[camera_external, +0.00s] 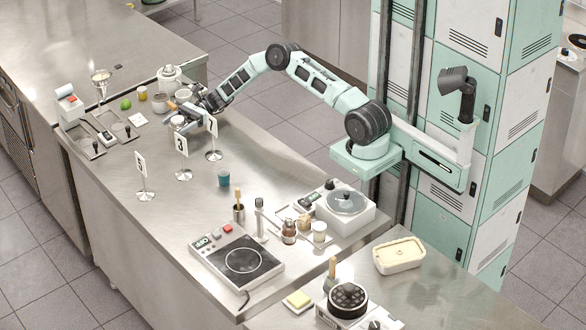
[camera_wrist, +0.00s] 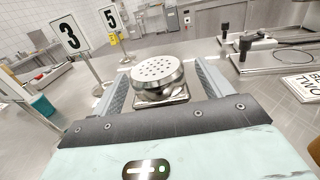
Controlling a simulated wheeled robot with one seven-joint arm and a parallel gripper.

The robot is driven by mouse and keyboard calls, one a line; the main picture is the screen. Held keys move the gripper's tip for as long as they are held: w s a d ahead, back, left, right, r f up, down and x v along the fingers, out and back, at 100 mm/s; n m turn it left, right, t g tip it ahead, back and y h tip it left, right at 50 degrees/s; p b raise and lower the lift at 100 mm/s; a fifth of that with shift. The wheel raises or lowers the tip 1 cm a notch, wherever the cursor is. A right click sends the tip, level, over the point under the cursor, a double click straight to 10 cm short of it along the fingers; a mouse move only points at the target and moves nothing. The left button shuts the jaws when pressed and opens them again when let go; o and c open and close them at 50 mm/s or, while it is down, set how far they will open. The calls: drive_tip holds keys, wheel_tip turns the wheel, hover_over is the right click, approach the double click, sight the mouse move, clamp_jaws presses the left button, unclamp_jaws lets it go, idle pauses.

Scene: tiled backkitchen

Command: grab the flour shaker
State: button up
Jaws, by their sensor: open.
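The flour shaker (camera_wrist: 157,72) has a domed metal lid with many small holes. In the wrist view it stands between the two fingers of my gripper (camera_wrist: 160,84), which are open on either side of it. Gaps show beside the lid, but the lower body is largely hidden by the gripper, so contact there cannot be told. In the external view my gripper (camera_external: 190,113) is low over the far part of the steel counter, at a small silver-topped shaker (camera_external: 178,121), partly hidden by the gripper.
A number 3 card stand (camera_external: 182,147) and another number stand (camera_external: 211,128) are close by my gripper. The counter's left-middle (camera_external: 125,180) is mostly clear.

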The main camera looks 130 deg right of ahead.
drive_tip(key=c, duration=1.1)
drive_tip(key=shift+c, duration=0.2)
